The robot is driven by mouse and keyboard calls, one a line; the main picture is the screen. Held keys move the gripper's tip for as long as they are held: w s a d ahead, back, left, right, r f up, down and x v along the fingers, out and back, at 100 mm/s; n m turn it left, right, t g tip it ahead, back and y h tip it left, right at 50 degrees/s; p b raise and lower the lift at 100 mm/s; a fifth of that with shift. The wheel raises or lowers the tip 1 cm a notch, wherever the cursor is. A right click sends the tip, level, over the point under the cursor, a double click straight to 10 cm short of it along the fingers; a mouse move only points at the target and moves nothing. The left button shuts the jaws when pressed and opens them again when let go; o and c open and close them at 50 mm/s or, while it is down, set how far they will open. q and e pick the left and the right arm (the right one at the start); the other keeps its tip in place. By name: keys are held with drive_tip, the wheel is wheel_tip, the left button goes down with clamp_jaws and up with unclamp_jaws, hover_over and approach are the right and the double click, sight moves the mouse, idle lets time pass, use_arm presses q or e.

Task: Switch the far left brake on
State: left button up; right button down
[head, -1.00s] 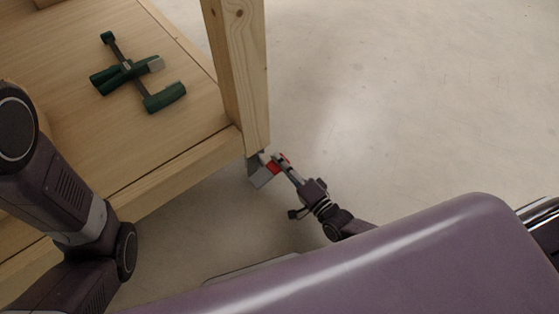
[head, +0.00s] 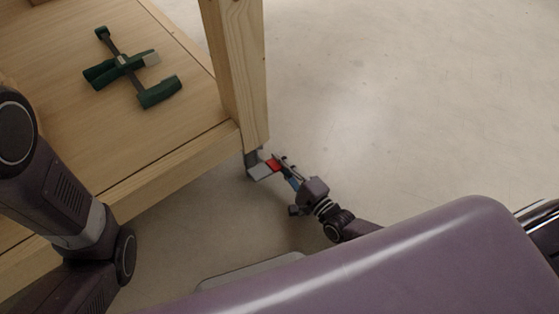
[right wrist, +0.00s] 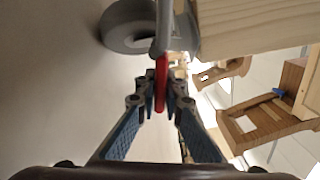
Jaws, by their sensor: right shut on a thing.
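The red brake lever (head: 273,164) sticks out from a grey caster (head: 251,158) under the near corner leg of the wooden table. A flat grey piece (head: 261,173) shows beside the red lever. My right gripper (head: 282,168) reaches in from the lower right and is shut on the red lever. In the right wrist view, the lever (right wrist: 161,85) stands upright between the fingertips, with the grey caster wheel (right wrist: 130,28) behind it. My left arm is at the left of the head view; its gripper is out of the picture.
The wooden table leg (head: 238,75) rises just above the caster. A green clamp (head: 130,72) lies on the wooden shelf (head: 50,110). The floor (head: 400,90) to the right is clear. Wooden chair parts (right wrist: 265,122) show at the right of the wrist view.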

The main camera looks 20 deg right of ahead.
drive_tip(key=c, duration=2)
unclamp_jaws()
drive_tip(key=shift+c, duration=0.2)
drive_tip(key=v, duration=1.2)
drive_tip(key=shift+s, duration=0.1)
